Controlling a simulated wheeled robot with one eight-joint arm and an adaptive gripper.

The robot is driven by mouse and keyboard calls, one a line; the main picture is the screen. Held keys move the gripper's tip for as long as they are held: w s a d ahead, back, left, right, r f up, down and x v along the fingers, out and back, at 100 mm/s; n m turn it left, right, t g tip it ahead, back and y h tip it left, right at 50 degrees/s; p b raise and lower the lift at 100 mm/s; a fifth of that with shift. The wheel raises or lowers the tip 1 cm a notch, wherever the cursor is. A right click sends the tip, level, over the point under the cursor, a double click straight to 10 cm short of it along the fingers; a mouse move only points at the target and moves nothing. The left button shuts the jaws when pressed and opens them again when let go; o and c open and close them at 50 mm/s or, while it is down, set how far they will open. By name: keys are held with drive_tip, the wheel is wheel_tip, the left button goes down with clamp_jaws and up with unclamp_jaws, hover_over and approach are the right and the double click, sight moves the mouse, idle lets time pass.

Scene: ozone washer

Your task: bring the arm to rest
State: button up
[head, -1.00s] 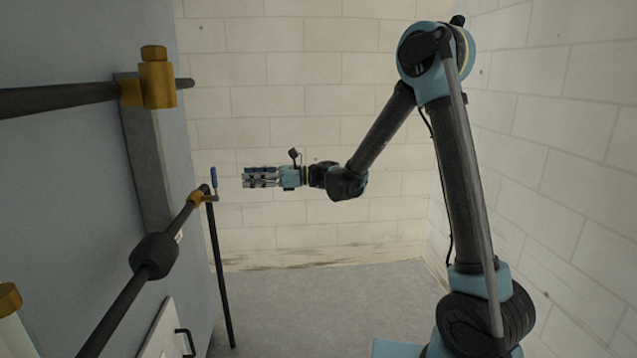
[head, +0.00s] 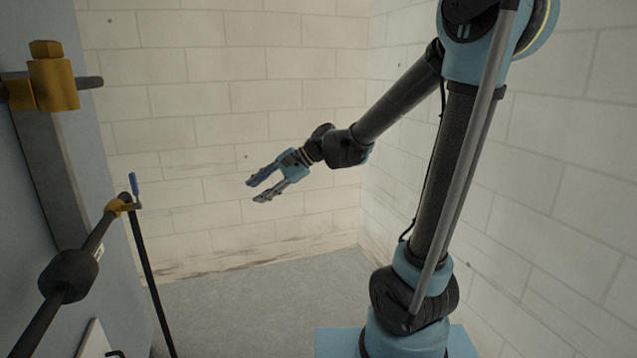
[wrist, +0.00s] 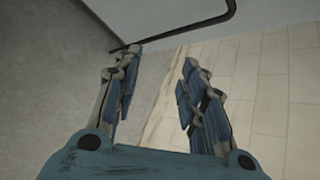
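My gripper (head: 258,190) is at the end of my arm, near the middle of the head view. It points left and slightly down, with its two fingers apart and nothing between them. In the wrist view, my gripper (wrist: 160,75) also shows its fingers spread with an empty gap. It hangs in free air in front of the block wall and touches nothing that I can see.
A pipe with a dark bulge (head: 68,275) and a blue-handled valve (head: 134,187) runs along the grey panel (head: 95,190) at the left. A brass fitting (head: 53,83) sits higher up. A dark thin pipe (head: 150,275) drops to the floor. Bare floor (head: 260,300) lies below my gripper.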

drive_tip(key=s+d+f+n+t+h, duration=0.1)
drive_tip(key=s+d+f+n+h, duration=0.1)
drive_tip(key=d, duration=1)
drive_tip(key=s+d+f+n+h, duration=0.3)
drive_tip(key=s+d+f+h, duration=0.2)
drive_tip(key=d, duration=0.7)
drive_tip(key=s+d+f+n+t+h, duration=0.1)
drive_tip(key=s+d+f+n+h, duration=0.1)
drive_tip(key=s+d+f+h, duration=0.2)
drive_tip(key=s+d+f, duration=0.3)
drive_tip(key=s+d, duration=0.2)
drive_tip(key=d, duration=0.3)
drive_tip(key=shift+s+n+t, duration=0.25)
drive_tip(key=shift+n+t, duration=0.05)
drive_tip(key=shift+c, duration=0.3)
drive_tip(key=shift+c, duration=0.3)
